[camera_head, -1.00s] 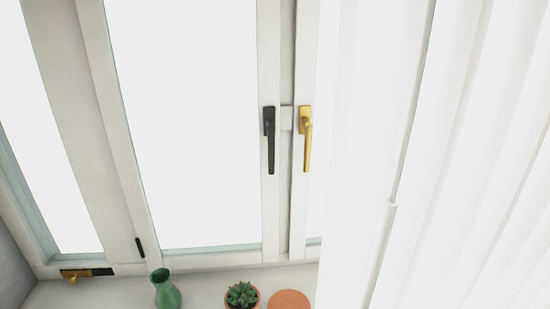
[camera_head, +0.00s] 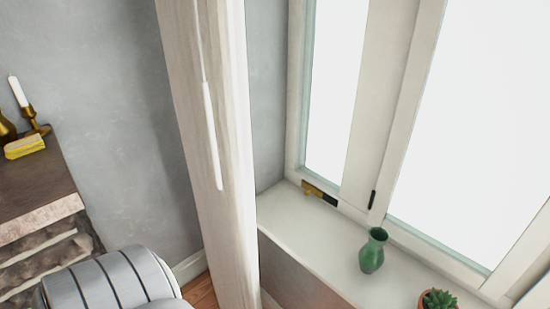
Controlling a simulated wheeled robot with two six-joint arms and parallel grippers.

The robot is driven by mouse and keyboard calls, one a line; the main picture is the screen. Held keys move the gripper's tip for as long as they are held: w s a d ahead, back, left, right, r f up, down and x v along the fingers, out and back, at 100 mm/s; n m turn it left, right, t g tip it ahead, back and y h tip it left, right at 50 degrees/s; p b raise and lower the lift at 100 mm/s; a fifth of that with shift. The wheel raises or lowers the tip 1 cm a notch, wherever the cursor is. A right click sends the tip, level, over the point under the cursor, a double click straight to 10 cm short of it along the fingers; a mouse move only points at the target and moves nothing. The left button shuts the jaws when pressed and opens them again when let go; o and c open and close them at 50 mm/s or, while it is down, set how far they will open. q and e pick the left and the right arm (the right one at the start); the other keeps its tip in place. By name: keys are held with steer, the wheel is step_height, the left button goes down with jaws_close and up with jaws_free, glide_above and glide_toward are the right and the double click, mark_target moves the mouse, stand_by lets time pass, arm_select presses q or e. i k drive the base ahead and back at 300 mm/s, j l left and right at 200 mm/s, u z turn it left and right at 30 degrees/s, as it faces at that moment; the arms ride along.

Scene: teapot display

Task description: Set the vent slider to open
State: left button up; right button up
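The vent slider (camera_head: 320,193) is a small brass and black strip low on the window frame, above the left end of the sill. Its brass part is at the left and its black part at the right. A small brass knob appears near its left end, but it is too small to read the setting. Neither of my grippers shows in the head view.
A green vase (camera_head: 373,251) and a potted succulent (camera_head: 437,300) stand on the white sill (camera_head: 310,238). A curtain (camera_head: 215,150) hangs left of the window. A mantel (camera_head: 35,185) with a candle (camera_head: 18,90) and a striped grey rounded seat (camera_head: 110,285) are farther left.

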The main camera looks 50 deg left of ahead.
mark_target(308, 188)
steer(key=u, duration=1.25)
